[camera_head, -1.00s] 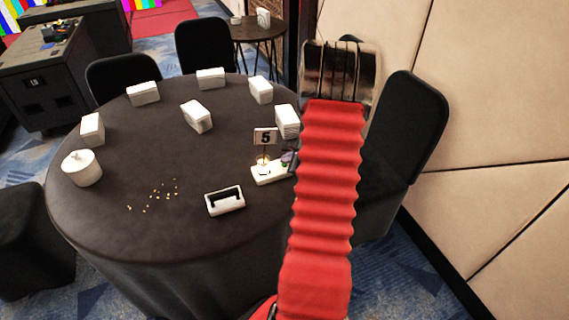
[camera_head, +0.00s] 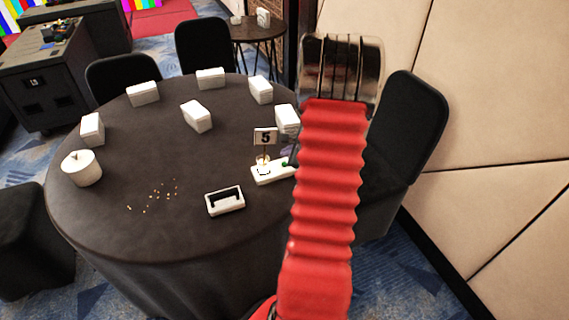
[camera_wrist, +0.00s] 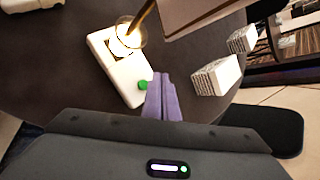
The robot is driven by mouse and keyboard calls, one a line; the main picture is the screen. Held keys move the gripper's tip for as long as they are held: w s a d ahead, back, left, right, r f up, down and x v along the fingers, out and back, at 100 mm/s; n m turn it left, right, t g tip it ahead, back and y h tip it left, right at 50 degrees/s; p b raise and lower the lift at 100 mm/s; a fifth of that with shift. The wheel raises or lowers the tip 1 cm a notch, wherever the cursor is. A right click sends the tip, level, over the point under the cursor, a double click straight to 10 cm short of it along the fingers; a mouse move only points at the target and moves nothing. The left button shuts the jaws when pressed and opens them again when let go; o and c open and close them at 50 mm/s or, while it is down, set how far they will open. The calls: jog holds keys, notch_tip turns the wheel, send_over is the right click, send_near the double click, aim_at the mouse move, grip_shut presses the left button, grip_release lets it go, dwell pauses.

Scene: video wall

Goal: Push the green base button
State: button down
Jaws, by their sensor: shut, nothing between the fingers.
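The white base (camera_head: 268,173) stands on the round dark table near its right side, carrying a lit lamp and a number 5 sign (camera_head: 265,137). The green button (camera_head: 285,163) shows at the base's right end, just left of my red arm. In the wrist view the green button (camera_wrist: 143,86) is on the near corner of the white base (camera_wrist: 119,73). My gripper (camera_wrist: 160,78) has its purple fingers shut, empty, right beside the button in the picture. I cannot tell whether they touch it. My arm hides most of the gripper in the head view.
The table (camera_head: 150,225) holds several white boxes, a white round pot (camera_head: 81,168), a white tray (camera_head: 225,201) and scattered crumbs. In the wrist view, white card stacks (camera_wrist: 217,75) stand right of the fingers. Black chairs (camera_head: 410,115) surround the table.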

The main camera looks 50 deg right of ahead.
jog(key=shift+r, duration=1.85)
jog(key=s+a+r+n+g+y, duration=0.25)
jog(key=a+n, duration=0.55)
jog(key=a, duration=0.5)
jog(key=s+a+r+n+g+y, duration=0.1)
jog(key=a+r+n+y, duration=0.2)
jog(key=a+n, duration=0.65)
jog(key=s+a+r+n, duration=0.3)
jog(key=a+r+n, duration=0.1)
jog(key=a, duration=0.5)
jog(key=s+a+r+n+h, duration=0.1)
jog(key=s+a+r+n, duration=0.2)
jog(key=a+r+n, duration=0.2)
jog(key=s+a+r+n+h, duration=0.1)
jog(key=s+a+r+n, duration=0.2)
jog(key=a, duration=0.9)
jog(key=shift+a+r+n, duration=0.3)
jog(key=shift+r+n, duration=0.35)
jog(key=shift+r, duration=0.85)
jog(key=shift+t+h, duration=0.25)
